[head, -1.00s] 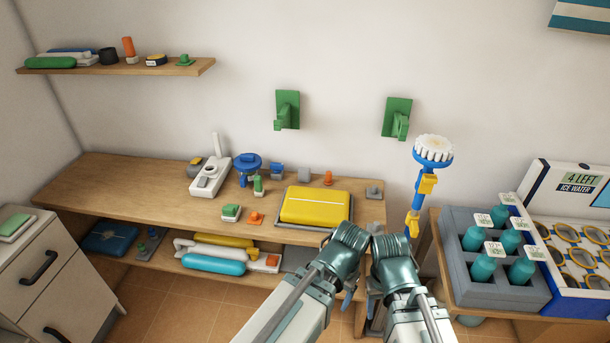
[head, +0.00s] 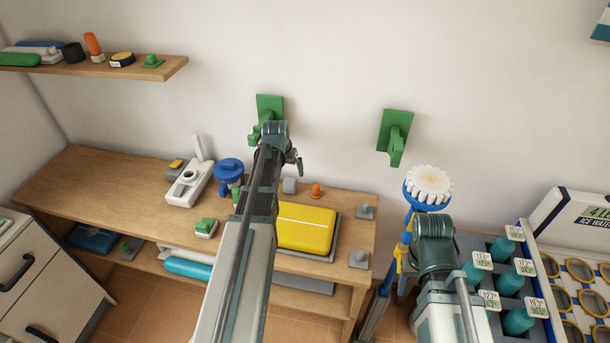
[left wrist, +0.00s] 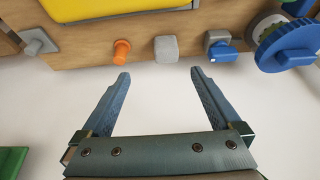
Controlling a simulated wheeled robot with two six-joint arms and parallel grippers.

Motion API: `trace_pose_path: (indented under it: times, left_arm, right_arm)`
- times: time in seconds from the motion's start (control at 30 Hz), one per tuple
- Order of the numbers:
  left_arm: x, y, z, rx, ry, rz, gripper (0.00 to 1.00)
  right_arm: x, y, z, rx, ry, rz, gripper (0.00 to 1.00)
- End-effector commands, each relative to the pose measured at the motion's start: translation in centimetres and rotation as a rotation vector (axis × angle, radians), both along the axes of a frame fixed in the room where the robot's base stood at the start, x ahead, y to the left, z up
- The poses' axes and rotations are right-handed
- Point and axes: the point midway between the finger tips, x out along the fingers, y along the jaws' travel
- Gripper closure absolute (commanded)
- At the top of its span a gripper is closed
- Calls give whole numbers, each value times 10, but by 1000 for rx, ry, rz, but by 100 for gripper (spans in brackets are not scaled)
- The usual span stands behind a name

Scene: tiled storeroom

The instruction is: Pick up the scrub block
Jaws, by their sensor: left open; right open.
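No label marks the scrub block; a plain grey block (head: 289,185) at the table's back edge may be it. It shows in the left wrist view (left wrist: 166,49) just beyond the fingertips, roughly in line with the gap. Beside it there are an orange knob (left wrist: 122,51) and a blue-and-grey block (left wrist: 220,45). My left gripper (left wrist: 160,73) is open and empty, the grey block apart from its fingers. In the head view, my left gripper (head: 293,160) is near the wall, its fingers mostly hidden. My right gripper (head: 435,240) is at the right, its fingers hidden.
The wooden table (head: 110,193) also holds a yellow case (head: 306,228), a green-and-white block (head: 206,228) and a blue valve (head: 229,166). Green wall brackets (head: 395,133) hang above. A blue-handled brush (head: 428,187) stands near my right arm, beside the bottle crate (head: 470,245).

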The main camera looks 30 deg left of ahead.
Motion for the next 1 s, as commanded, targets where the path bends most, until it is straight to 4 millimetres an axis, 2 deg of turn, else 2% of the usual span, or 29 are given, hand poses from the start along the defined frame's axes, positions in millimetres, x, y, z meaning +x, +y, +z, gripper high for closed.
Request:
trace_pose_path:
  times: [0.1, 0.37, 0.83, 1.0]
  left_arm:
    - [2, 10, 2, 2, -10, 12, 3]
    - [4, 11, -7, 2, -10, 11, 3]
    - [28, 16, -69, 2, -9, 11, 3]
    - [33, 18, -80, 2, -9, 11, 3]
  right_arm:
    - [0, 0, 1, 0, 0, 0, 43]
    - [0, 0, -8, 0, 0, 0, 43]
    - [0, 0, -70, 0, 0, 0, 43]
    - [0, 0, -81, 0, 0, 0, 43]
